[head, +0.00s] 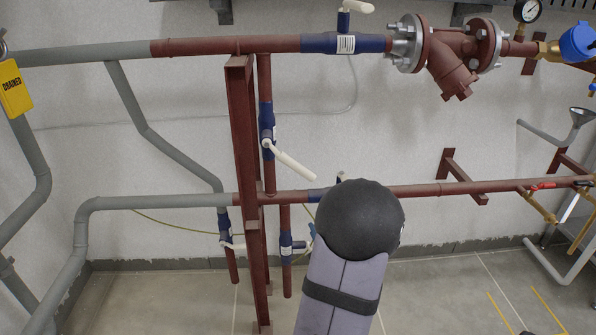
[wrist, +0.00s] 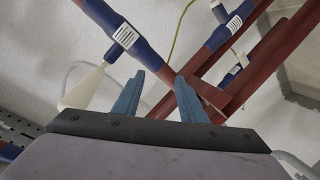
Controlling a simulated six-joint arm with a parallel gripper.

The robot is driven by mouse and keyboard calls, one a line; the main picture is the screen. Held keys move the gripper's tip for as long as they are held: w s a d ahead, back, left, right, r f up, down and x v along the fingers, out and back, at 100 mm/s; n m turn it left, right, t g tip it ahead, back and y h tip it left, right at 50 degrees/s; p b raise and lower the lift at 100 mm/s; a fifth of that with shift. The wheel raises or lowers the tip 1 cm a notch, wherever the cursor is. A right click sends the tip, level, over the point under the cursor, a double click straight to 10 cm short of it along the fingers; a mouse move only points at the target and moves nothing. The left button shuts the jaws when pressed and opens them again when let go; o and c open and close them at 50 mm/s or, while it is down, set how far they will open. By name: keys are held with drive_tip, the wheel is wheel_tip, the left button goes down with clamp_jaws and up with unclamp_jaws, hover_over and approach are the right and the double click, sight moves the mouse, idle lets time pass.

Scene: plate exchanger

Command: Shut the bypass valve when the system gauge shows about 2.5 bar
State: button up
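The gauge (head: 527,10) is a small round white dial at the top right in the head view; its needle is too small to read. A blue valve (head: 267,120) sits on the vertical red pipe between the upper and lower lines, probably the bypass valve. Its white lever (head: 290,165) slants down to the right, across the pipe. In the wrist view, my gripper (wrist: 160,75) has two blue fingers apart with nothing between them. A blue valve body with a white lever (wrist: 84,88) is left of the fingers, not touching them; I cannot tell which valve it is.
Another blue valve with a white lever (head: 357,6) is on the upper pipe. A flanged red strainer (head: 455,55) is right of it. A red steel post (head: 245,190) stands beside the vertical pipe. Lower blue valves (head: 224,226) hang near it. A yellow tag (head: 14,88) hangs at left.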

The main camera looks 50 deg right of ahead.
sight(299, 170)
drive_tip(key=w+a+r+n+t, duration=0.1)
drive_tip(key=a+r+n+t, duration=0.15)
drive_tip(key=r, duration=0.35)
drive_tip(key=w+a+r+n+t, duration=0.1)
drive_tip(key=r+n+t, duration=0.25)
drive_tip(key=r, duration=0.25)
drive_tip(key=shift+m, duration=0.4)
drive_tip(key=shift+x, duration=3.75)
drive_tip(key=shift+a+r, duration=0.1)
drive_tip(key=shift+r, duration=0.1)
drive_tip(key=shift+c, duration=0.5)
clamp_jaws()
